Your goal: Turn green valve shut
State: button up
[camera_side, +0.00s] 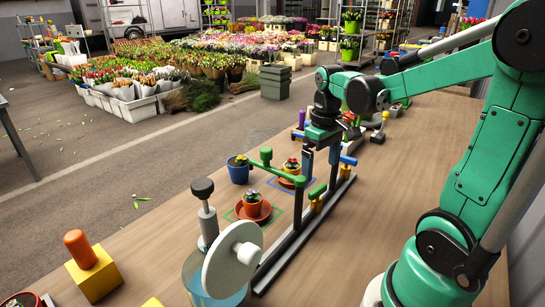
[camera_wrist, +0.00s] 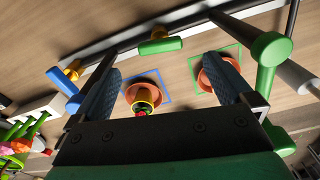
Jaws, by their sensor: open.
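The green valve has a green bar handle (camera_side: 317,192) on a yellow body (camera_side: 316,206) fixed to a dark rail (camera_side: 293,245). In the wrist view the green handle (camera_wrist: 160,46) lies roughly along the rail, at a slight angle to it, ahead of and between the fingertips. My gripper (camera_side: 320,155) hangs above the rail, pointing down. Its two fingers are apart and empty, and it touches no handle that I can see; its fingertips also show in the wrist view (camera_wrist: 162,60). A blue valve handle (camera_side: 348,160) sits farther along the rail, turned across it.
A green post-and-bar piece (camera_side: 280,168) rises close to my gripper. A blue pot (camera_side: 238,172), a glass jar with a white disc (camera_side: 232,258) and a yellow block (camera_side: 94,274) stand nearby.

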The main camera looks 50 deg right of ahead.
aim_at(318, 188)
jog(key=shift+f, duration=2.75)
jog(key=c, duration=1.2)
